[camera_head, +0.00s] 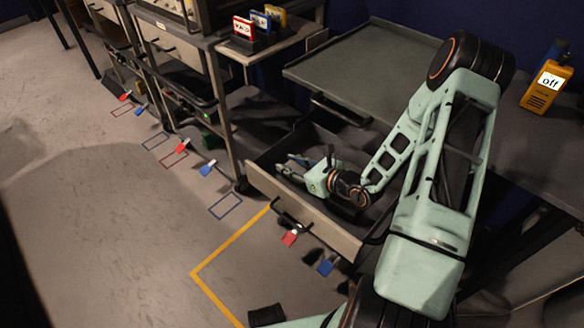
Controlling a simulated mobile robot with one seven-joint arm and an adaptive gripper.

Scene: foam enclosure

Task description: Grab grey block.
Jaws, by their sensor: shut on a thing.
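My gripper (291,167) reaches down into the open drawer (300,218) under the grey-green bench. Its fingers point left, near the drawer's left end. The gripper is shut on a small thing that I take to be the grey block. The block is largely hidden by the fingers and the dark drawer interior, so its outline and tilt are hard to tell. I cannot tell whether it touches the drawer floor.
The drawer's front panel and side walls surround my gripper. The bench top (365,62) is above and behind it. A yellow device reading "off" (546,88) stands on the right bench. Red and blue tags (290,238) hang in front. Floor at left is open.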

